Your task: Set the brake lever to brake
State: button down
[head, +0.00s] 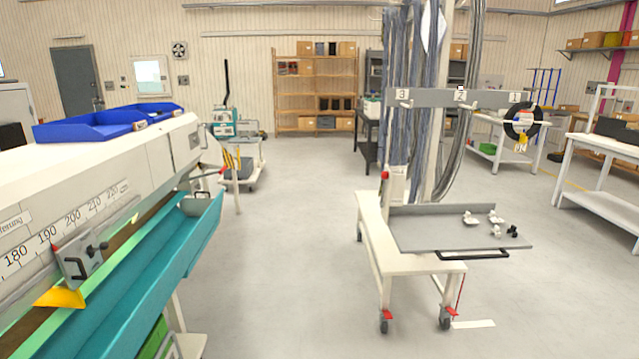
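I cannot tell for sure which part is the brake lever, and I read no brake label. A small red-ended handle (222,170) sticks out at the far end of the long machine (150,155) on the left. A red knob (385,175) sits on the post of the wheeled stand (370,215) right of centre. The stand's casters carry small red tabs (446,312). My gripper is not in view.
The stand has a grey tray (420,235) with small white and black parts, and a numbered peg bar (460,98). A black reel (523,122) hangs at peg 1. Open floor (290,240) lies between machine and stand. White tables (600,150) stand right.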

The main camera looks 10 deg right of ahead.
aim_at(385, 174)
jog(key=i, duration=3.55)
jog(key=u, duration=0.15)
jog(key=i, duration=0.05)
